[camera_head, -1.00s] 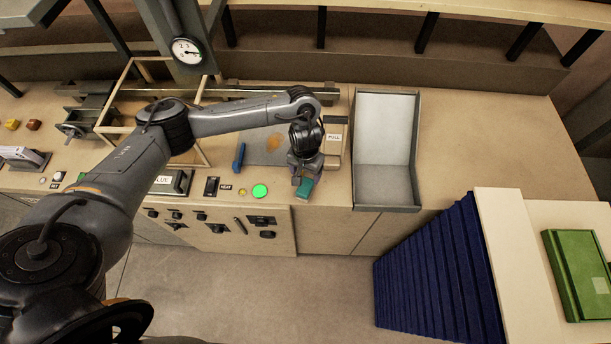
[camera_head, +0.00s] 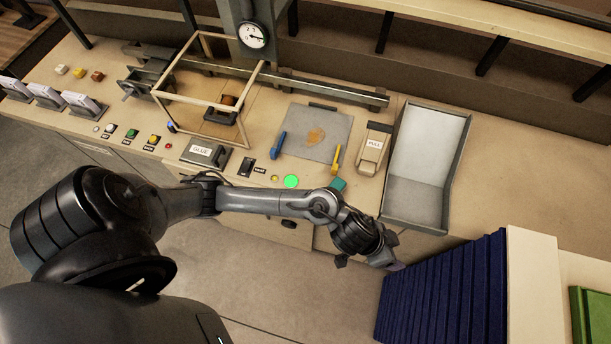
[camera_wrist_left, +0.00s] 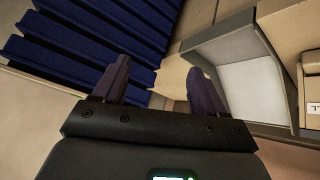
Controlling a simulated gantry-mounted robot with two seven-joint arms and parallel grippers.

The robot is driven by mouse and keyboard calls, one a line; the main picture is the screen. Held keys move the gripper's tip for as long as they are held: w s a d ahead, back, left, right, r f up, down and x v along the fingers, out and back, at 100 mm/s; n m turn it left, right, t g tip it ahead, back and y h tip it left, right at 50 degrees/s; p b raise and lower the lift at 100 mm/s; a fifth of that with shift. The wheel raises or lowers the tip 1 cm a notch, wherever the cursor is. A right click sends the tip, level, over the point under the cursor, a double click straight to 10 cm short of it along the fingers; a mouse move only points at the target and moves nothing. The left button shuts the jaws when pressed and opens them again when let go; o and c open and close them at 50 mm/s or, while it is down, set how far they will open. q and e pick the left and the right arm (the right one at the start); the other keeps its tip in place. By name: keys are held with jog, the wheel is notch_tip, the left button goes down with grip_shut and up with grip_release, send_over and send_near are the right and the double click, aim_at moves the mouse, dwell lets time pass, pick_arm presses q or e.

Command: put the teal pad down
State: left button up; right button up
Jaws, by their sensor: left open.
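The teal pad (camera_head: 338,184) lies on the bench near its front edge, just right of the glowing green button. My arm partly covers the pad's lower side. My left gripper (camera_head: 392,266) is away from the pad, down and to the right, past the bench's front edge. In the left wrist view the left gripper (camera_wrist_left: 157,85) has its two fingers spread with nothing between them. The pad does not show in that view. My right gripper is not in view.
A grey tray (camera_head: 418,190) stands right of the pad, and a PULL-labelled box (camera_head: 374,146) is behind it. A grey plate (camera_head: 318,134) has blue (camera_head: 278,145) and yellow (camera_head: 335,158) handles at its sides. Blue folders (camera_head: 440,290) stand close to the left gripper.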

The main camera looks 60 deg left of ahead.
pick_arm(q)
jog(key=s+a+r+n+g+y, duration=0.1)
jog(key=s+a+y, duration=0.3)
jog(key=s+a, duration=1.1)
jog(key=a+n+g, duration=0.1)
jog(key=a, duration=0.2)
jog(key=shift+s+a+g+y, duration=0.2)
jog(key=shift+s+g+y, duration=0.2)
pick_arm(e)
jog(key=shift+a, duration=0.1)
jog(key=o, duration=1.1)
